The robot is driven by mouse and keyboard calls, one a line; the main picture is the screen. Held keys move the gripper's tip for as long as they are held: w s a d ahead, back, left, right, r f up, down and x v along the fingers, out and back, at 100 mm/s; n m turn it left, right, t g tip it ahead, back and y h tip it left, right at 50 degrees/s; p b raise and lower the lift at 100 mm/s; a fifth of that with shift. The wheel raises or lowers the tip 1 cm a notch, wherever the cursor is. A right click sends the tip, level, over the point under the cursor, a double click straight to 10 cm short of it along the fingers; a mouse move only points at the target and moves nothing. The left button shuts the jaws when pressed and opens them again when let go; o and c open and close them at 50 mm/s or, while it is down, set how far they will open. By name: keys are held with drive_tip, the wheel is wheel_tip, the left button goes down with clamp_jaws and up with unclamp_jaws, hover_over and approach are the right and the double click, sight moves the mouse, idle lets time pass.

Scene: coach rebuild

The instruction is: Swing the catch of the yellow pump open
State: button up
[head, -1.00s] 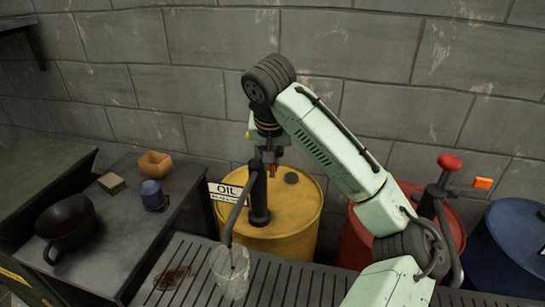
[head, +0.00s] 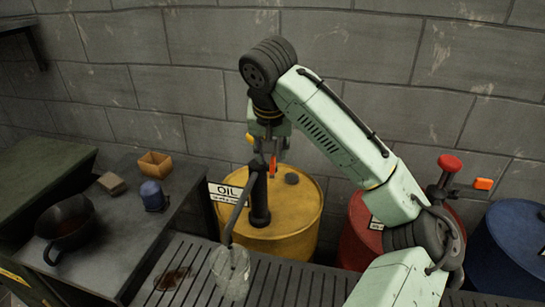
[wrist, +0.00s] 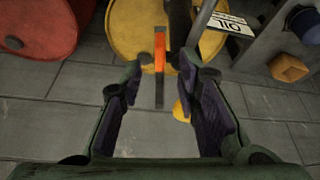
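The yellow drum (head: 292,215) stands behind the slatted bench with a black pump (head: 259,200) on top and a spout reaching down to the left. The pump's orange catch (head: 273,166) stands upright near the pump's head. In the wrist view the catch (wrist: 160,52) is an orange and grey strip, seen beyond and between my fingertips. A yellow knob (head: 250,138) shows beside the gripper. My gripper (wrist: 162,82) is open and empty; in the head view it (head: 269,140) hangs above the pump, partly hiding its head. Contact with the catch cannot be made out.
A clear jar (head: 231,272) stands under the spout on the slatted bench (head: 285,285). A red drum (head: 357,240) with a red-knobbed pump and a blue drum (head: 510,245) stand right. The wall is close behind.

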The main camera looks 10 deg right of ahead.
drive_tip(key=v, duration=0.8)
drive_tip(key=shift+s+r, duration=0.15)
drive_tip(key=shift+r, duration=0.1)
